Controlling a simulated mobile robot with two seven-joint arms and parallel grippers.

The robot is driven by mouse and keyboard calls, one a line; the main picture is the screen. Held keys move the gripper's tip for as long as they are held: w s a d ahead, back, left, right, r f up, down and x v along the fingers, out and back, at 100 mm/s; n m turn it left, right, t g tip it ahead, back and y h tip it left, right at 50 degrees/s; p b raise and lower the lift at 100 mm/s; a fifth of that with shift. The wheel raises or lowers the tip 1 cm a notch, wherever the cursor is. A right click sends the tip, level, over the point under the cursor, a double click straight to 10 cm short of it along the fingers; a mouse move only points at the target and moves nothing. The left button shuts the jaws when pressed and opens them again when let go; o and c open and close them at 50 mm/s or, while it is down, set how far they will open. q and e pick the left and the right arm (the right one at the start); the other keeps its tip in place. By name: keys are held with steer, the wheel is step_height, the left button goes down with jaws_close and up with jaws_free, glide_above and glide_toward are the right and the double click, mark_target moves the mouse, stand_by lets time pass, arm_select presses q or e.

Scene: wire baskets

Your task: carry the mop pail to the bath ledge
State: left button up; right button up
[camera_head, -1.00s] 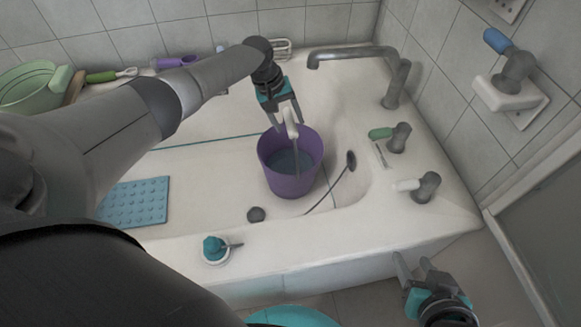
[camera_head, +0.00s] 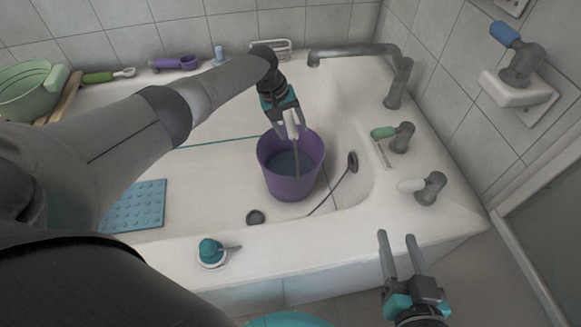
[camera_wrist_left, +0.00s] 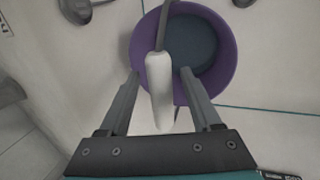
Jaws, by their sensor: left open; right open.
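The mop pail (camera_head: 290,177) is a purple bucket standing upright on the tub floor, with dark bluish water in it. Its grey bail stands up and carries a white grip (camera_wrist_left: 159,84). My left gripper (camera_head: 290,131) is above the pail, pointing down. In the left wrist view its fingers (camera_wrist_left: 160,74) are open on either side of the white grip, with gaps showing. My right gripper (camera_head: 396,236) is open and empty in front of the tub's outer side. The bath ledge (camera_head: 290,247) is the pale near rim of the tub.
A teal-topped item (camera_head: 211,252) sits on the ledge. A blue mat (camera_head: 135,206) lies at left. A tap (camera_head: 360,52) reaches over the far right, with a green-handled lever (camera_head: 393,133) nearer. A chained plug (camera_head: 255,217) lies near the pail. The ledge right of the teal item is clear.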

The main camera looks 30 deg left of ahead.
arm_select(q)
steer(key=shift+p, duration=0.4)
stand_by(0.8)
jaws_close()
stand_by(0.5)
stand_by(0.8)
